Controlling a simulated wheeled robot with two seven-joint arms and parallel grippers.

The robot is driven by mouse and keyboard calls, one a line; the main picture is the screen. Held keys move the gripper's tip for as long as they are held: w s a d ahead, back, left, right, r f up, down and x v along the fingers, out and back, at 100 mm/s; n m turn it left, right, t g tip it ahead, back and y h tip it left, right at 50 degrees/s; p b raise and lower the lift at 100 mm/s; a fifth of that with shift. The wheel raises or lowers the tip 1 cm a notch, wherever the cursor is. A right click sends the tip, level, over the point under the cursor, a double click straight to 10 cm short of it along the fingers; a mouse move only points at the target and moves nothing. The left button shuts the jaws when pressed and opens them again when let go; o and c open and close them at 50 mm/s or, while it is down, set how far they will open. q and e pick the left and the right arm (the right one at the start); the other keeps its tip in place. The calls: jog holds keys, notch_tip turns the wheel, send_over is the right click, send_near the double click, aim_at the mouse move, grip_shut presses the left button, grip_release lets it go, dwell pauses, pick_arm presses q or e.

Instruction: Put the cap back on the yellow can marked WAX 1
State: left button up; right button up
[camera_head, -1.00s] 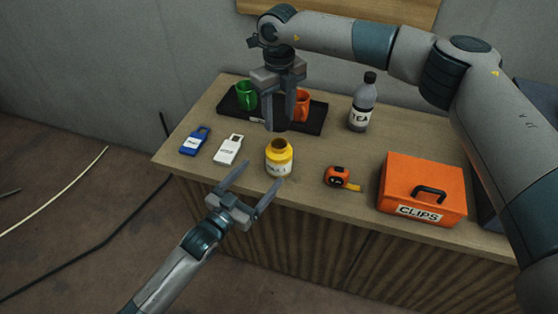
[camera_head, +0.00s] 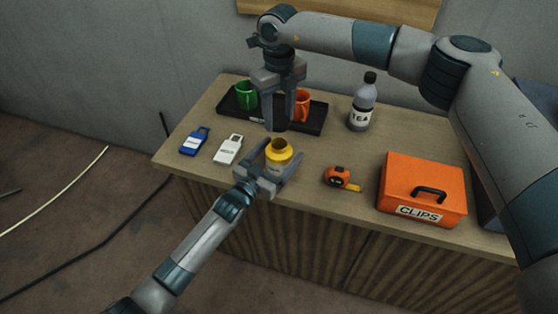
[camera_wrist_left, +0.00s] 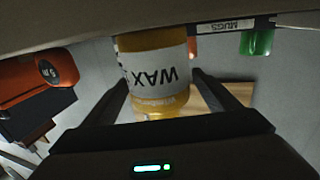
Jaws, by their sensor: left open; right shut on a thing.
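The yellow can (camera_head: 279,153) stands upright near the table's front edge, its dark mouth open on top. In the left wrist view the can (camera_wrist_left: 155,108) shows upside down, with WAX readable on its white label. My left gripper (camera_head: 283,149) is open, with one finger on each side of the can; the wrist view shows gaps beside the can. My right gripper (camera_head: 279,125) points down behind the can, in front of the tray. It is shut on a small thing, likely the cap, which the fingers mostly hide.
A black tray (camera_head: 232,108) with a green mug (camera_head: 246,94) and an orange mug (camera_head: 302,106) lies behind. A blue tag (camera_head: 194,141) and white tag (camera_head: 228,149) lie left. A tape measure (camera_head: 338,177), TEA bottle (camera_head: 362,105) and orange CLIPS box (camera_head: 423,188) stand right.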

pick_arm(q)
jog(key=c, duration=1.6)
pick_arm(e)
send_over(279, 143)
jog(key=shift+s+f, duration=0.1)
jog(key=shift+f, duration=2.4)
jog(key=shift+f, duration=0.9)
jog(key=shift+f, duration=0.55)
